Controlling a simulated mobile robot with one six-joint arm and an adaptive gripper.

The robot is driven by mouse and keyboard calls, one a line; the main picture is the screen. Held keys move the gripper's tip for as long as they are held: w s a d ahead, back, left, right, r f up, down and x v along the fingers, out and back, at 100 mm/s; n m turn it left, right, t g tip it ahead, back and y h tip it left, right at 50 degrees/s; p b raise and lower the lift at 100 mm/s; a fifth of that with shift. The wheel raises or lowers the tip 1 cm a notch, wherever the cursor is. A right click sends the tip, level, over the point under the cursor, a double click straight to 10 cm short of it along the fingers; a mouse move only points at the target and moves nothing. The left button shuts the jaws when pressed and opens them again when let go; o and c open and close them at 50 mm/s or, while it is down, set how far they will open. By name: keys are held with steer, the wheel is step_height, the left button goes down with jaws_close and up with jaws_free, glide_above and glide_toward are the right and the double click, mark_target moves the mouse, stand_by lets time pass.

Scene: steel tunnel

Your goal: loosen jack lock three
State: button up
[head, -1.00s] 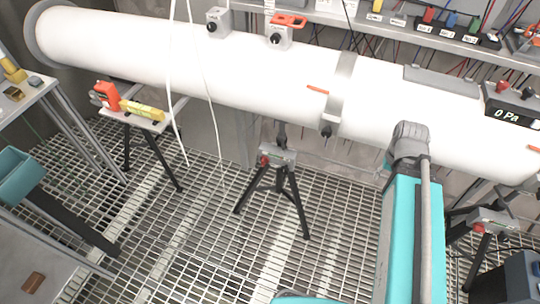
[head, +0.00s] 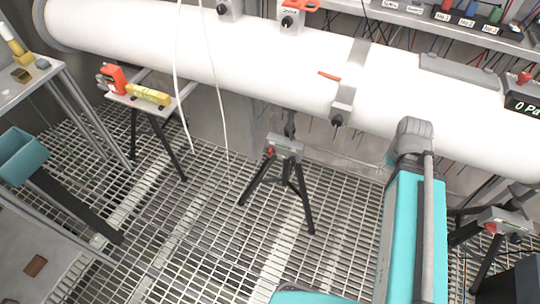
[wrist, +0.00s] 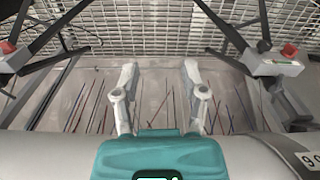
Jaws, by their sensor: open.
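A tripod jack (head: 285,148) with a red lock knob (head: 269,151) stands under the white pipe in the middle of the head view. Another jack (head: 503,220) with a red knob (head: 490,227) stands at the right, partly behind my arm. The wrist view shows one jack head (wrist: 275,65) with a red knob (wrist: 289,50) at the right and another red knob (wrist: 6,47) at the left edge. I cannot tell which is number three. My gripper (wrist: 158,72) is open and empty between the two jacks, touching neither. It is hidden in the head view.
The long white pipe (head: 240,60) crosses above the jacks. A stand with a yellow level (head: 149,94) and an orange tool (head: 113,78) is at the left. Two white cords (head: 214,90) hang in front of the pipe. Grating floor (head: 200,230) is open at the front.

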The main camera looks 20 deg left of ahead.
step_height(320, 180, down, 26)
steer(key=w+b, duration=0.2)
steer(key=b, duration=2.3)
steer(key=t+h+b, duration=0.1)
steer(key=t+b, duration=0.8)
steer(key=t, duration=0.5)
glide_toward(269, 153)
steer(key=s+r, duration=0.2)
steer(key=shift+s+a+f+m, duration=0.1)
steer(key=shift+s+f+m, duration=0.05)
steer(key=shift+m, duration=0.25)
steer(key=shift+f+g, duration=0.1)
steer(key=shift+g, duration=0.2)
steer(key=b+x, duration=0.4)
steer(key=x, duration=0.8)
steer(key=shift+b+x, duration=0.45)
steer(key=shift+x, duration=0.4)
